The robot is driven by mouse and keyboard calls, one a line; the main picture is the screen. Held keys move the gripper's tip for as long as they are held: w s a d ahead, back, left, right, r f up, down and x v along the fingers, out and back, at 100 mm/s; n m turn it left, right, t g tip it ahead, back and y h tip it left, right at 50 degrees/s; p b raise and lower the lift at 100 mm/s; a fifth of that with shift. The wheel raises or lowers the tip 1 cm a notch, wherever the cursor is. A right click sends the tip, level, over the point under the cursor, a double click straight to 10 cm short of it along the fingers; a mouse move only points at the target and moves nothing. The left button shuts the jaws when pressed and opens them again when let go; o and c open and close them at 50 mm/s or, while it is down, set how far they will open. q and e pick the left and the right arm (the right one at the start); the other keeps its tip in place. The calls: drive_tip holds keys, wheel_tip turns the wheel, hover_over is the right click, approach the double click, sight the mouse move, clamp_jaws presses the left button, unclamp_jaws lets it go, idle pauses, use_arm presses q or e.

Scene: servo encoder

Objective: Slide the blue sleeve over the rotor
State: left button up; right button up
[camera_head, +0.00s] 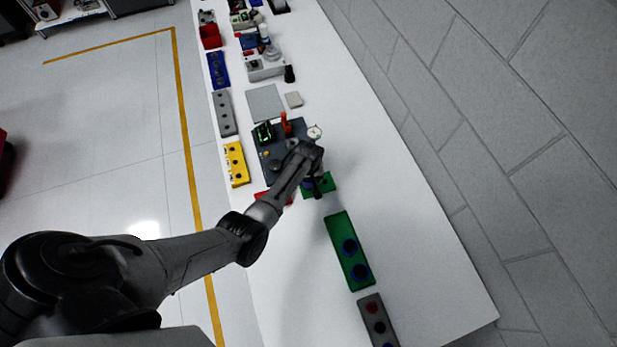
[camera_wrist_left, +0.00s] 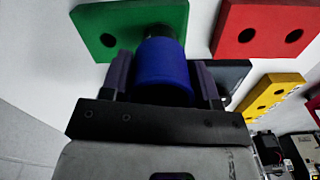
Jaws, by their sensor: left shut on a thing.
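My left gripper (camera_head: 314,188) is low over a small green block (camera_head: 326,182) on the white table. In the left wrist view, its two fingers are shut on the sides of the blue sleeve (camera_wrist_left: 163,72). A dark round part, which looks like the rotor (camera_wrist_left: 158,31), shows just beyond the sleeve's far end, against the green block (camera_wrist_left: 105,22). The sleeve hides the rest of it, so I cannot tell whether the sleeve is around it or only in line with it. My right gripper is in neither view.
A long green block (camera_head: 338,226) with blue rings and a grey block (camera_head: 369,304) lie nearer on the table (camera_head: 430,270). A yellow block (camera_head: 235,152) and a dark grey board (camera_head: 271,168) lie left of the gripper. The table to the right is clear.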

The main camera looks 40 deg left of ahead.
use_arm(q)
drive_tip(key=o, duration=1.3)
drive_tip(key=shift+c, duration=0.2)
